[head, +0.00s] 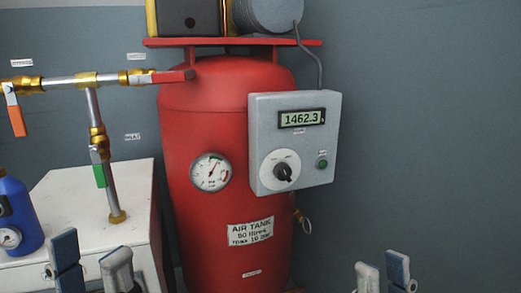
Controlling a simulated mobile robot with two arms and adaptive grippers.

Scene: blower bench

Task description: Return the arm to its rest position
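My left gripper (92,268) is at the bottom left, in front of the white cabinet. Its two blue-and-grey fingers stand apart with nothing visible between them. My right gripper (383,272) is at the bottom, right of the red air tank (207,122). Its two fingers are apart with an empty gap between them. Both grippers are cut off by the lower picture edge, so only the finger ends show. Neither visibly touches anything.
A grey control box (261,142) with display "1462.3", knob and green button is on the tank. A pressure gauge (210,172) is beside it. Pipes with orange (17,121), red (174,76) and green (100,175) handles are left, above a white cabinet (70,195). A blue bottle (20,205) stands there. The right is clear.

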